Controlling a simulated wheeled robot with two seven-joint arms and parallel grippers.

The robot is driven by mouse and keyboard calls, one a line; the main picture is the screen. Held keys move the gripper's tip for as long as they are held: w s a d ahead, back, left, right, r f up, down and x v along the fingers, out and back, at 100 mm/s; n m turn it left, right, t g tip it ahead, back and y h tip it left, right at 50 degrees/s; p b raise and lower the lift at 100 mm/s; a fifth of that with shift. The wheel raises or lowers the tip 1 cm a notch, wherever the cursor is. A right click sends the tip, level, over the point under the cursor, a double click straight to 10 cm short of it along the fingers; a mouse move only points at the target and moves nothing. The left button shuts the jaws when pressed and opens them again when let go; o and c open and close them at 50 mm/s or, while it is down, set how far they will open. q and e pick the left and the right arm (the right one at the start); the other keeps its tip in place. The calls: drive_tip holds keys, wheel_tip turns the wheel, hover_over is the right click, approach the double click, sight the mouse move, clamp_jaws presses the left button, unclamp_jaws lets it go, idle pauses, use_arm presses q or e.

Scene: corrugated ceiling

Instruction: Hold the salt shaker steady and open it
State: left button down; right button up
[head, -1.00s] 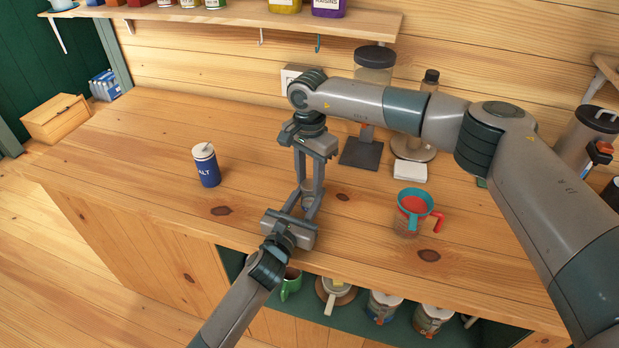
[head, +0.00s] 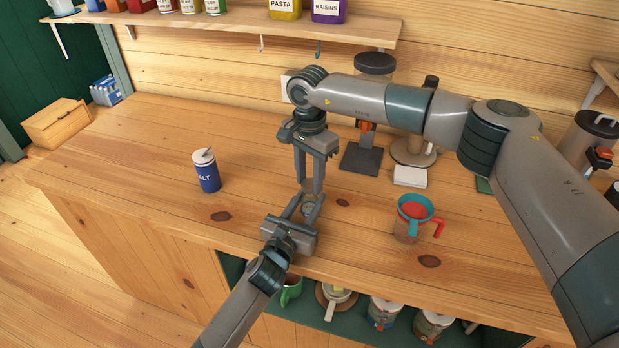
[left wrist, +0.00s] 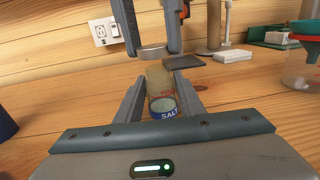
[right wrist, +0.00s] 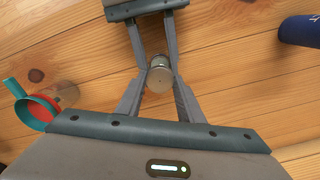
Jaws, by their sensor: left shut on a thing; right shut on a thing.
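The salt shaker (left wrist: 161,92), a small clear jar with a blue SALT label, stands upright between the fingers of my left gripper (head: 305,207), which is shut on its body. My right gripper (head: 312,188) reaches down from above, shut on the round metal lid (left wrist: 153,53). In the left wrist view the lid is at the jar's top, shifted slightly left; I cannot tell whether they still touch. In the right wrist view the lid (right wrist: 159,76) shows from above between the fingers and hides most of the jar.
A blue salt canister (head: 207,172) stands left on the wooden counter (head: 130,170). A measuring jug with a teal funnel (head: 412,220) stands right. A dark scale plate (head: 362,160) and a white block (head: 410,176) lie behind. The counter's front edge is close below the grippers.

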sight(310, 184)
drive_tip(key=shift+r, duration=2.05)
use_arm(q)
drive_tip(key=c, duration=1.1)
unclamp_jaws()
drive_tip(key=shift+s, duration=0.1)
use_arm(e)
drive_tip(key=shift+f, duration=0.1)
use_arm(q)
drive_tip(key=shift+s+a+f, duration=0.1)
drive_tip(key=shift+s+a, duration=0.2)
drive_tip(key=shift+s, duration=0.25)
use_arm(e)
drive_tip(key=shift+f, duration=0.15)
use_arm(q)
drive_tip(key=b+v, duration=0.2)
drive_tip(key=v, duration=0.8)
drive_tip(key=shift+s+a, duration=0.1)
drive_tip(key=shift+s, duration=0.15)
use_arm(e)
drive_tip(key=shift+f, duration=0.95)
